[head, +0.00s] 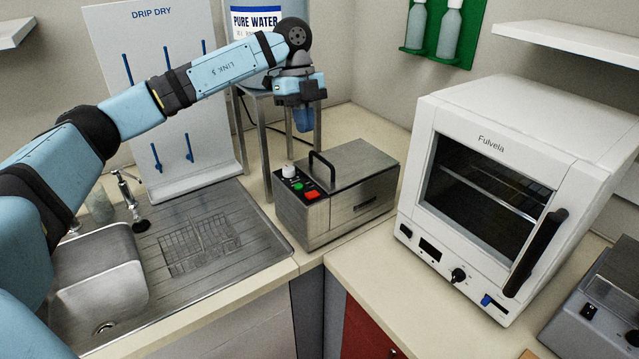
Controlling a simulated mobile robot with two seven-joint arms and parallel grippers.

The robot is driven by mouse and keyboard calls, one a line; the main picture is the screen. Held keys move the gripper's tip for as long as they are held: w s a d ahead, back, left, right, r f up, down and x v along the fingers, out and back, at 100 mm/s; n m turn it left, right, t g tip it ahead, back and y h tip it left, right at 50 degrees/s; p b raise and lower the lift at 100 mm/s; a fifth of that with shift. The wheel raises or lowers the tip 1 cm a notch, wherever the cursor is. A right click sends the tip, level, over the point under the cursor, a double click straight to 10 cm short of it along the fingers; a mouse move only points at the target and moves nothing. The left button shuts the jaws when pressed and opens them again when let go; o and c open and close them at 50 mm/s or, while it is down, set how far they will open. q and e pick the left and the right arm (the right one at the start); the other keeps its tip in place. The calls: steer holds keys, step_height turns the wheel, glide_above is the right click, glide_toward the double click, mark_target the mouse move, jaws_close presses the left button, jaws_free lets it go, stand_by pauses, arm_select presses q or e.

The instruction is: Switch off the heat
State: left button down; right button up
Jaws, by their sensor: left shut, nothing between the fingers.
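A steel box (349,215) with a black lid handle stands on the counter in the middle of the head view. Its top left end carries a white knob (289,170), a green button (297,185) and a red button (312,195). A white oven (520,130) marked Fulvela stands to the right, with its door closed. Its lower front has a black knob (458,275) and a blue-marked switch (487,300). My left gripper (303,126) is shut and empty, pointing down above and behind the steel box, apart from it. My right gripper is out of view.
A sink (95,280) with a steel drainboard (240,235) lies left. A white drip-dry board (170,90) with blue pegs stands behind it. A pure water container (257,20) sits on a stand at the back. Another device (600,310) is at the lower right.

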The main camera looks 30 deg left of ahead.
mark_target(311, 196)
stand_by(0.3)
arm_select(q)
steer(key=x, duration=0.4)
steer(key=p+x, duration=0.1)
steer(key=x, duration=0.3)
steer(key=a+p+x, duration=0.1)
steer(key=x, duration=0.4)
steer(key=shift+f, duration=0.15)
steer(key=shift+a+f, duration=0.1)
steer(key=shift+f, duration=0.3)
steer(key=shift+f, duration=0.1)
